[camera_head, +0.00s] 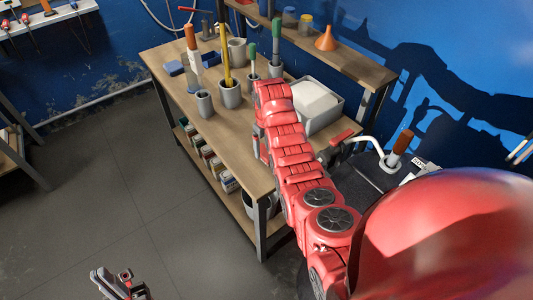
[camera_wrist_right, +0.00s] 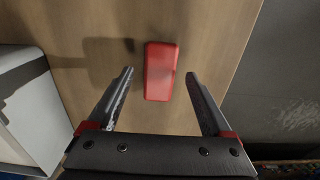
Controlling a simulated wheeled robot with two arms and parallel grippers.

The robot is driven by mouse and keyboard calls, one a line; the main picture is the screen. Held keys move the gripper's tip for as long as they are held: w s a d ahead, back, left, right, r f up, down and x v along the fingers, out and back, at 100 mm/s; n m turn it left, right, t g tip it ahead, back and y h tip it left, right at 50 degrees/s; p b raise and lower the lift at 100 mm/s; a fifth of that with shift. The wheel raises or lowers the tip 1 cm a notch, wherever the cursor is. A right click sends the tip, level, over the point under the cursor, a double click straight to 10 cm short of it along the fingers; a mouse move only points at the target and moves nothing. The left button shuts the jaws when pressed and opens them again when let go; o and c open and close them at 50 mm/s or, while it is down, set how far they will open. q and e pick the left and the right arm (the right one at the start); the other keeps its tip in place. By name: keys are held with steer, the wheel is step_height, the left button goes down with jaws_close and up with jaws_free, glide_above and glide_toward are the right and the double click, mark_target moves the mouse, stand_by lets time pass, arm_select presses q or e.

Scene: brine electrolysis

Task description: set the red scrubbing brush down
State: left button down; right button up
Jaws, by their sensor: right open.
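The red scrubbing brush (camera_wrist_right: 161,71) shows in the right wrist view as a plain red block. It appears to lie on the wooden bench top (camera_wrist_right: 215,45). My right gripper (camera_wrist_right: 158,78) is open, with a finger on each side of the brush and a clear gap to both.
A white-filled grey tub (camera_head: 332,118) stands beside my right arm, also at left in the wrist view (camera_wrist_right: 30,120). Grey cups (camera_head: 230,94) with tools stand further along. A red-handled item (camera_head: 342,137) lies near the tub. The floor left of the bench is clear.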

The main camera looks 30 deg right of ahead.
mark_target(266, 153)
step_height(266, 153, up, 2)
steer(key=shift+w+r+b, duration=0.1)
steer(key=shift+r+b, duration=0.05)
steer(key=shift+b, duration=0.15)
step_height(266, 153, up, 6)
steer(key=p, duration=0.4)
